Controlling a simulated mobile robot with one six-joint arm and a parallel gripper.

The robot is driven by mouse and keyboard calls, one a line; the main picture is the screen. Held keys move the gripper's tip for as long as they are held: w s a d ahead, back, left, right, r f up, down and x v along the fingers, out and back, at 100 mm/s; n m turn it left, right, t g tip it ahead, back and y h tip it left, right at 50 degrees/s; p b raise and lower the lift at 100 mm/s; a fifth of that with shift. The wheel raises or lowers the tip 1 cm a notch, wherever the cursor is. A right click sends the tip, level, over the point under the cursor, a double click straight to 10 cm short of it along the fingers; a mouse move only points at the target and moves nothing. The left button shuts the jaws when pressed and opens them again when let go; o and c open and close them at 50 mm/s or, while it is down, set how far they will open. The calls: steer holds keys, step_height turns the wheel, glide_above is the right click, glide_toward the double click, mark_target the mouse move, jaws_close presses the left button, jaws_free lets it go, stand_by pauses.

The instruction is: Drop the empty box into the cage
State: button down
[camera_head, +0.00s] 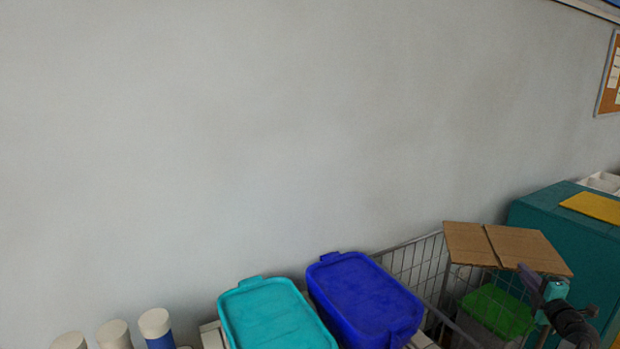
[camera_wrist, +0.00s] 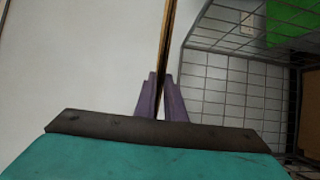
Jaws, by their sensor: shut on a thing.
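The empty box (camera_head: 470,243) is brown cardboard, showing as two flat panels with a seam between them, above the far part of the cage. In the wrist view it shows edge-on as a thin brown strip (camera_wrist: 168,40). My gripper (camera_head: 530,276) is shut on its near edge, with purple fingers (camera_wrist: 160,95) on both sides of the strip. The wire cage (camera_head: 428,262) stands below the box; its mesh fills the right of the wrist view (camera_wrist: 225,95). The box hides part of the cage's rim.
A grey bin with a green lid (camera_head: 497,308) is in the cage; green also shows in the wrist view (camera_wrist: 292,20). Left of the cage are a blue-lidded bin (camera_head: 365,295) and a teal-lidded bin (camera_head: 275,315). A teal cabinet (camera_head: 560,225) stands close on the right.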

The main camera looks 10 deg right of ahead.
stand_by(0.4)
steer(key=shift+f+b, duration=2.45)
steer(key=shift+f, duration=0.5)
steer(key=c, duration=1.8)
jaws_free()
steer(key=shift+o, duration=0.2)
steer(key=b+v, duration=0.1)
steer(key=v, duration=1.3)
steer(key=shift+b, duration=0.4)
steer(key=shift+w+r, duration=0.1)
steer(key=shift+w, duration=0.05)
